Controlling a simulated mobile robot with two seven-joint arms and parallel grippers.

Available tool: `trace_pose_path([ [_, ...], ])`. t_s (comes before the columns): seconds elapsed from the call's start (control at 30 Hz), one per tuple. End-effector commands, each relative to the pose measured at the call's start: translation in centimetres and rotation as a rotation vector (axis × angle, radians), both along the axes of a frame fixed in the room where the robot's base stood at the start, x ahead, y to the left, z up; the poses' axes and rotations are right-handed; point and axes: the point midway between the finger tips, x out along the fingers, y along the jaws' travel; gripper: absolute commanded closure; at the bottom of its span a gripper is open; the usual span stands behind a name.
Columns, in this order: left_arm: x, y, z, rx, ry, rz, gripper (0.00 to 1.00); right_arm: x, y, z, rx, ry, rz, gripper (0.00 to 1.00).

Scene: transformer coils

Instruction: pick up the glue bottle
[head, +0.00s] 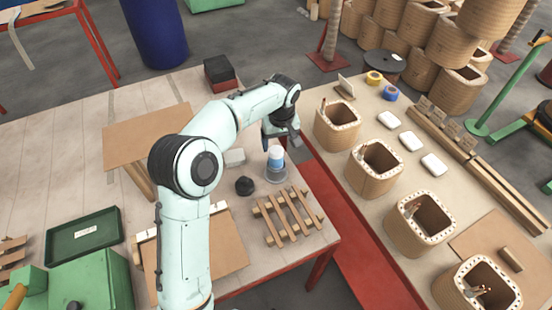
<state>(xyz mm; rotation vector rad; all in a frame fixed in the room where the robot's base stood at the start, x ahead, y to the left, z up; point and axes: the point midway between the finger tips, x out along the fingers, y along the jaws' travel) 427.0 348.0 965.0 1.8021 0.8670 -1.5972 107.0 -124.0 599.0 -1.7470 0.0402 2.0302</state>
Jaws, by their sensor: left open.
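A small bottle with a blue upper part and a pale top, which looks like the glue bottle (276,159), stands upright near the right edge of the left wooden table (70,185). A grey, round, see-through-looking base or dish shows around its foot. My left gripper (283,142) is open, just above and behind the bottle in the head view. Its fingers are small and partly merge with the background, and I cannot tell whether they touch the bottle. My right gripper is not in view.
A dark round lump (244,186) and a slatted wooden rack (287,216) are near the bottle. A green tray (84,236) lies at left.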

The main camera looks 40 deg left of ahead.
Motion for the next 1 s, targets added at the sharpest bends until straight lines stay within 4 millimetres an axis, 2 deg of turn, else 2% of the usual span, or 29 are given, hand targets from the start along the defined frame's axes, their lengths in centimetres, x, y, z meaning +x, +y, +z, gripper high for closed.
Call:
trace_pose_path([
  [0.1, 0.1, 0.2, -2.1, 0.0, 0.002, 0.0, 0.2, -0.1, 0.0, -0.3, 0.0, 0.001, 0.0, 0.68],
  [0.37, 0.2, 0.6, -3.9, 0.0, 0.0, 0.001, 0.2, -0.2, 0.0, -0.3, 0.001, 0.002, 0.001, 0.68],
  [0.63, 0.1, 1.3, -7.7, -0.001, 0.001, -0.001, 0.2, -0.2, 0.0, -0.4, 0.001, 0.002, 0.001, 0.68],
  [0.93, 0.2, 1.4, -8.2, 0.001, -0.002, 0.0, 0.2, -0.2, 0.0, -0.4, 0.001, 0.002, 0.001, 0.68],
  [0.97, 0.2, 1.4, -8.2, 0.001, -0.002, 0.0, 0.23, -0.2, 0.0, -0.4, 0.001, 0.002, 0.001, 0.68],
  [1.0, 0.2, 1.4, -8.2, 0.001, -0.002, 0.0, 0.36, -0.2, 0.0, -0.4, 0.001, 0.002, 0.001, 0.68],
])
